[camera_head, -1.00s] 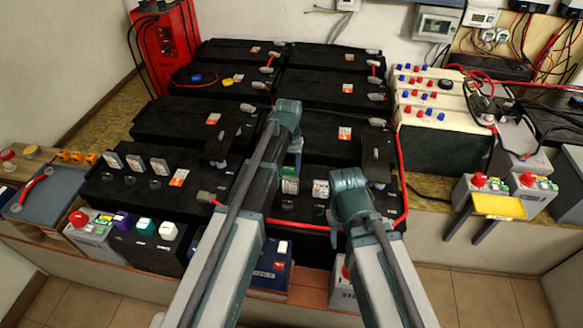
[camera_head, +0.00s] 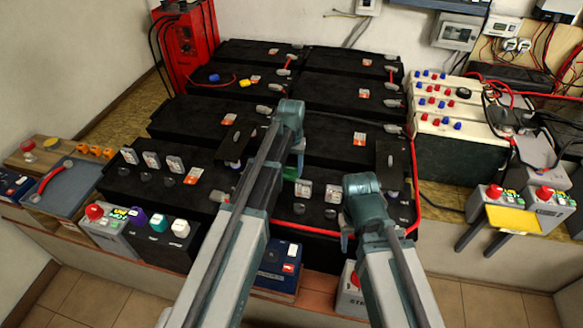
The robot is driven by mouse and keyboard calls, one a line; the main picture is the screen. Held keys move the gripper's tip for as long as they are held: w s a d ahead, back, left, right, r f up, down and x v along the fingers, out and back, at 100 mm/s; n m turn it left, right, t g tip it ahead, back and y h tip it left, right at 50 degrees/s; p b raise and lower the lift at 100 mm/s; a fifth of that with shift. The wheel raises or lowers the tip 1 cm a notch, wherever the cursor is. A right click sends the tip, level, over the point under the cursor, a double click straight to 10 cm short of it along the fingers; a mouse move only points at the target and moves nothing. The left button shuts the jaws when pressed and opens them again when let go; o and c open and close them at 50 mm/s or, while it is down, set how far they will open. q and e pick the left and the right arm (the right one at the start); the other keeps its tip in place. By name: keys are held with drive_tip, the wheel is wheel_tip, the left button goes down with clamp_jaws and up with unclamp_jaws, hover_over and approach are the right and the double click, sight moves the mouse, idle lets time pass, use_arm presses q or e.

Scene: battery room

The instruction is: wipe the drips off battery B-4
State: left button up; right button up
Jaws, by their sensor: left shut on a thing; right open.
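Several black batteries stand in two columns on the bench, including the front right battery (camera_head: 375,207) and the front left battery (camera_head: 120,188). I cannot read which one is B-4, and no drips are clear at this size. My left gripper (camera_head: 297,165) is over the front right part of the bank, shut on a small green thing (camera_head: 290,173), mostly hidden by the arm. I cannot tell whether it touches a battery. My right gripper (camera_head: 347,238) is open and empty, low at the front edge of the front right battery.
Small upright labelled pieces (camera_head: 304,189) stand on the front batteries. A red cable (camera_head: 416,185) runs along the right side. A red charger (camera_head: 185,40) stands at back left. Floor is clear in front.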

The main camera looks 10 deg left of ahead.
use_arm(q)
drive_tip(key=shift+r+p, duration=2.45)
drive_tip(key=shift+r, duration=0.3)
drive_tip(key=shift+r+p, duration=1.5)
